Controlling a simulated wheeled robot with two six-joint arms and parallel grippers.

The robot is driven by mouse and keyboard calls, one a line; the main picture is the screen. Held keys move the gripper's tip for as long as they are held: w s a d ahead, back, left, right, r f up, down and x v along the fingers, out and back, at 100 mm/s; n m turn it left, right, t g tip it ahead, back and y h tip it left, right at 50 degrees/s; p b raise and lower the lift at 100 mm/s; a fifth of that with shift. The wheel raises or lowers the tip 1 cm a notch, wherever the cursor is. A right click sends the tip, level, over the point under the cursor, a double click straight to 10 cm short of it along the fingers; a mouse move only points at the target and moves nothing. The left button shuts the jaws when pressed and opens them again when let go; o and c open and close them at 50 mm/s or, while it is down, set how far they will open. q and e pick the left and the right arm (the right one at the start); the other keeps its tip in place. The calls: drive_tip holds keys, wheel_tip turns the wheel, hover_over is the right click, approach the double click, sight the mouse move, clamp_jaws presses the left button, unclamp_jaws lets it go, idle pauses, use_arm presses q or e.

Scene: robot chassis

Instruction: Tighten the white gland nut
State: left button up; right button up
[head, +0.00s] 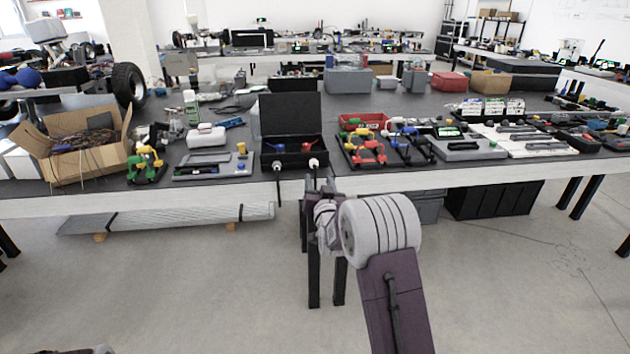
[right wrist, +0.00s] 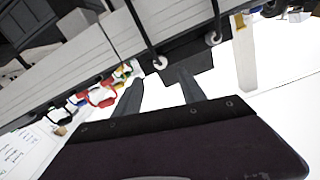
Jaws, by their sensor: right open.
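The black box (head: 268,150) with its lid raised stands at the table's front edge. On its front face sit two cable glands with cables hanging down. The right one has a white gland nut (head: 314,163); the left gland (head: 277,165) looks pale too. In the right wrist view, the white nut (right wrist: 160,62) shows just beyond and between my fingertips, and the other pale nut (right wrist: 213,38) is outside them. My right gripper (head: 317,182), also in the right wrist view (right wrist: 158,74), is open and empty, in front of and below the white nut. My left gripper is out of view.
The table's front edge (head: 420,182) runs close to my right gripper. A grey tray (head: 214,166) stands left of the box; a red bin (head: 363,121) and red and blue valve parts (head: 368,150) stand right. The floor in front is clear.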

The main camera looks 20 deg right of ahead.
sight(314, 165)
drive_tip(key=b+x, duration=0.1)
drive_tip(key=x, duration=0.8)
drive_tip(key=shift+b, duration=0.3)
clamp_jaws()
